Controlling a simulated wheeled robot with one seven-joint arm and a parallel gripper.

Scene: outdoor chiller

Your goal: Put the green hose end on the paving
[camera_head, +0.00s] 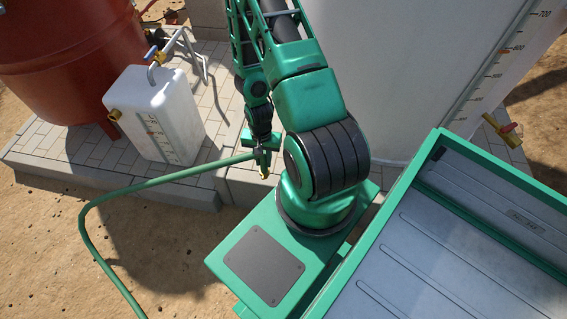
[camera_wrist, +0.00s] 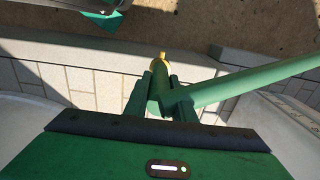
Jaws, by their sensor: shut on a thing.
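The green hose (camera_head: 141,187) runs from the lower left over the sandy ground, up to my gripper (camera_head: 262,160). My gripper is shut on the hose end, which has a yellow brass tip (camera_head: 264,172) pointing down. In the wrist view the green hose (camera_wrist: 245,83) comes in from the right, and the fingers (camera_wrist: 161,98) close around its end. The brass tip also shows there (camera_wrist: 162,56). The hose end is held above the edge of the paving (camera_head: 98,153), beside its kerb. I cannot tell the exact height.
A white jerrycan-like tank (camera_head: 155,113) with a brass tap and a red-brown vessel (camera_head: 65,55) stand on the paving at the left. A large white tank (camera_head: 400,80) stands behind my arm. Bare paving lies between the small tank and my gripper. Sand (camera_head: 160,250) lies in front.

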